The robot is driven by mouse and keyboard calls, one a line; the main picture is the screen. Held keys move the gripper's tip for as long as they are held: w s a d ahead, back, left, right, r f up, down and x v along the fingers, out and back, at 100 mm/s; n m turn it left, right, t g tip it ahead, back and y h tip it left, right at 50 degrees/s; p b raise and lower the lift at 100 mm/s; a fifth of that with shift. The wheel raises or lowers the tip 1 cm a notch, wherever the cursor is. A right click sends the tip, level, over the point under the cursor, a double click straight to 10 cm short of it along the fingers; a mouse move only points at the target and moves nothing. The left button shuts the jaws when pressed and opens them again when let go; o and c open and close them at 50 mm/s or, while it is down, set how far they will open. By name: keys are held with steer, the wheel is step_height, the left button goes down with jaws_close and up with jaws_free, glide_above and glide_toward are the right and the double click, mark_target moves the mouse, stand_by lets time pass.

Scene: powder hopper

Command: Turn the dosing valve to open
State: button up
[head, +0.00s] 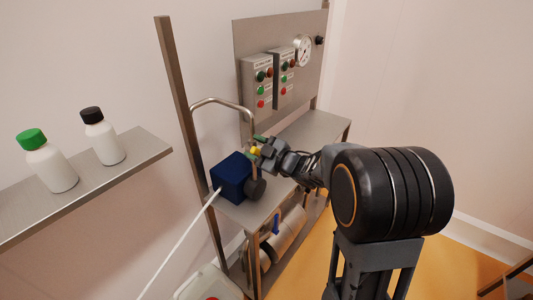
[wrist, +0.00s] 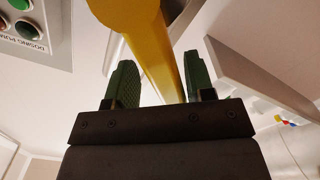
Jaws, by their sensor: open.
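A yellow valve handle (head: 255,151) is at the end of the bent steel pipe (head: 222,101), above the bench, mostly hidden by my gripper in the head view. In the wrist view the yellow handle (wrist: 150,40) runs down from the top edge and tapers between the two green finger pads. My gripper (head: 258,146) is open, with one finger on each side of the handle. In the wrist view there is a gap between the left pad of my gripper (wrist: 157,72) and the handle; the right pad is close to it, and I cannot tell whether they touch.
A dark blue box (head: 232,177) with a black round part stands on the steel bench (head: 310,128) close by my gripper. Button boxes (head: 261,83) and a gauge (head: 302,50) are on the back panel. Two bottles stand on the left shelf (head: 110,164). A blue-handled part (head: 276,223) is below.

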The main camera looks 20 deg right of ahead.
steer(key=b+v, duration=0.2)
steer(key=v, duration=1.1)
steer(key=shift+s+d, duration=0.15)
